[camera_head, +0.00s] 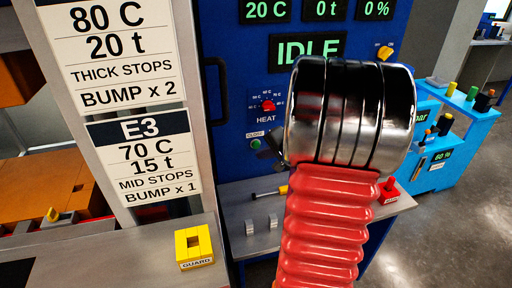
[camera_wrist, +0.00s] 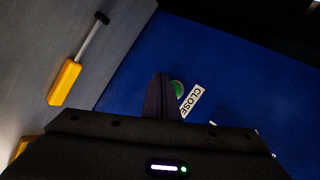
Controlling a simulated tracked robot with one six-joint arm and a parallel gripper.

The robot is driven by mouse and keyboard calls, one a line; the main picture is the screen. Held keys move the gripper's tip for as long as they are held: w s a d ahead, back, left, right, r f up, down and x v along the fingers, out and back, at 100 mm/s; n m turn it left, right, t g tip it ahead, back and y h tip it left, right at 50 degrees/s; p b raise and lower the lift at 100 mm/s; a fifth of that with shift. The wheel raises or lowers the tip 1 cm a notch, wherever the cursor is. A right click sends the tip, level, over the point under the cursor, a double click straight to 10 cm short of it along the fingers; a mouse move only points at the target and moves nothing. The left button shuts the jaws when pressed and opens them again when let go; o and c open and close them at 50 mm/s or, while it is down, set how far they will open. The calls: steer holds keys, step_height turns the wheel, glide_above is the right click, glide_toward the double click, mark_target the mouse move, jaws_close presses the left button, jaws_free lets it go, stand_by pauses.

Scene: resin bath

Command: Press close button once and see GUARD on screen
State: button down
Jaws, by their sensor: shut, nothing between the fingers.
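The blue control panel (camera_head: 230,100) carries a screen (camera_head: 308,49) that reads IDLE in green letters. The small green close button (camera_head: 255,143) sits under its CLOSE label, below the red HEAT knob (camera_head: 267,106). My gripper (camera_head: 272,147) is just right of the button, mostly hidden behind my arm. In the wrist view my shut, empty fingers (camera_wrist: 160,94) are beside the green button (camera_wrist: 177,88) and overlap its left edge. The CLOSE label (camera_wrist: 191,101) is right of it. I cannot tell whether the fingertips touch the button.
A yellow block marked GUARD (camera_head: 194,258) sits on the grey ledge at lower left. A yellow-handled tool (camera_wrist: 65,83) lies on the grey shelf beneath the panel. A red button (camera_head: 389,190) is at the shelf's right. Recipe signs (camera_head: 145,155) hang on a post at left.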

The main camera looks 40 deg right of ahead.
steer(key=shift+w+d, duration=0.35)
steer(key=shift+w, duration=0.35)
steer(key=shift+w+d, duration=0.1)
stand_by(1.5)
steer(key=shift+w+d, duration=0.1)
steer(key=shift+w, duration=0.15)
steer(key=shift+w+d, duration=0.25)
steer(key=shift+w, duration=0.2)
stand_by(1.1)
steer(key=shift+s+r, duration=0.1)
steer(key=shift+s, duration=0.05)
steer(key=shift+s+a, duration=0.45)
steer(key=shift+s, duration=0.2)
stand_by(0.4)
steer(key=s+a, duration=0.1)
steer(key=s, duration=0.1)
steer(key=s+a, duration=0.1)
steer(key=s, duration=0.1)
steer(key=shift+s+a, duration=0.2)
